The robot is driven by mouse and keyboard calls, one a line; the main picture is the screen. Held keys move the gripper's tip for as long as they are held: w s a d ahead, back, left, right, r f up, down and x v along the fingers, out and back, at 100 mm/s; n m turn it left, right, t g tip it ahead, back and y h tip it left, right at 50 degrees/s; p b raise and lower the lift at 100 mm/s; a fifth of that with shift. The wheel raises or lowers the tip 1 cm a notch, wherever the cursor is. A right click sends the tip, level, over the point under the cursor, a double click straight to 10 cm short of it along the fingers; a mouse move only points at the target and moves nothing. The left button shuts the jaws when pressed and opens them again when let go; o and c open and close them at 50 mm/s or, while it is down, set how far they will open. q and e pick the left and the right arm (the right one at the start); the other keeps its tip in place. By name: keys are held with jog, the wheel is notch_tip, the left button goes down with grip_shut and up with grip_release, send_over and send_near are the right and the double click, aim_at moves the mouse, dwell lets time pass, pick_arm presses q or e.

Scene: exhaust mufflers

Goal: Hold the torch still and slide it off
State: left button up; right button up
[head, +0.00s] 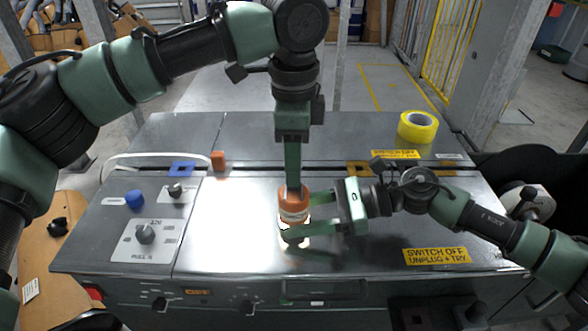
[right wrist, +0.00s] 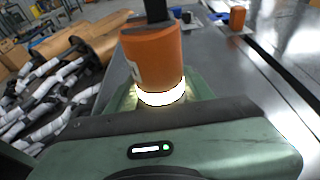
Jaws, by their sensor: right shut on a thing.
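The torch (head: 294,207) stands upright on the metal bench top (head: 240,245). It is orange with a pale label, and a bright glow shows at its lower end. In the right wrist view the torch (right wrist: 153,58) has a glowing white band below its orange body. My right gripper (head: 302,216) comes in from the right and is shut on the torch's lower part. My left gripper (head: 293,187) points straight down at the top of the torch. Its fingers are seen edge-on, so whether they are apart or closed is unclear.
A yellow tape roll (head: 418,126) stands at the back right. A small orange block (head: 218,160) and a blue knob (head: 134,198) are at the left, near a control panel (head: 150,240). A dark slot (head: 240,168) crosses the bench behind the torch.

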pick_arm(q)
jog(key=shift+f, duration=1.1)
grip_shut()
dwell(0.7)
